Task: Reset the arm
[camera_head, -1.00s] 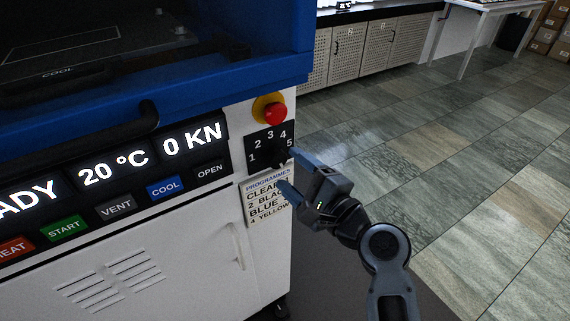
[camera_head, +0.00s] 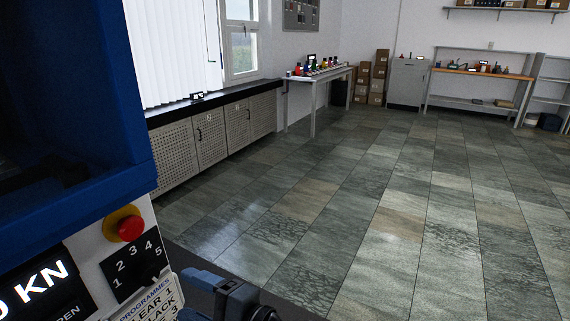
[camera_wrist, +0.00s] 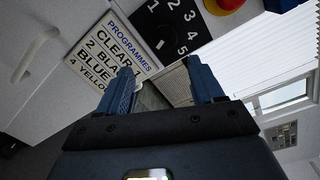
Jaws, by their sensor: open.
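My gripper (camera_head: 192,292) is at the bottom of the head view, just right of the press's front panel, with its lower part cut off by the frame. In the wrist view my gripper (camera_wrist: 160,85) has its two blue fingers apart with nothing between them. The press (camera_head: 75,100) is blue and white and fills the left side. Its black programme dial (camera_head: 135,263), numbered 1 to 5, lies beyond the fingers in the wrist view (camera_wrist: 165,25). The programmes label (camera_wrist: 108,50) is left of the fingers there. The fingers seem apart from the panel.
A red emergency button (camera_head: 130,228) on a yellow base sticks out above the dial. A low perforated cabinet (camera_head: 210,140) runs under the window. A table with coloured bottles (camera_head: 320,72), stacked boxes (camera_head: 370,80) and shelving (camera_head: 480,75) stand far back. The tiled floor (camera_head: 400,210) is clear.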

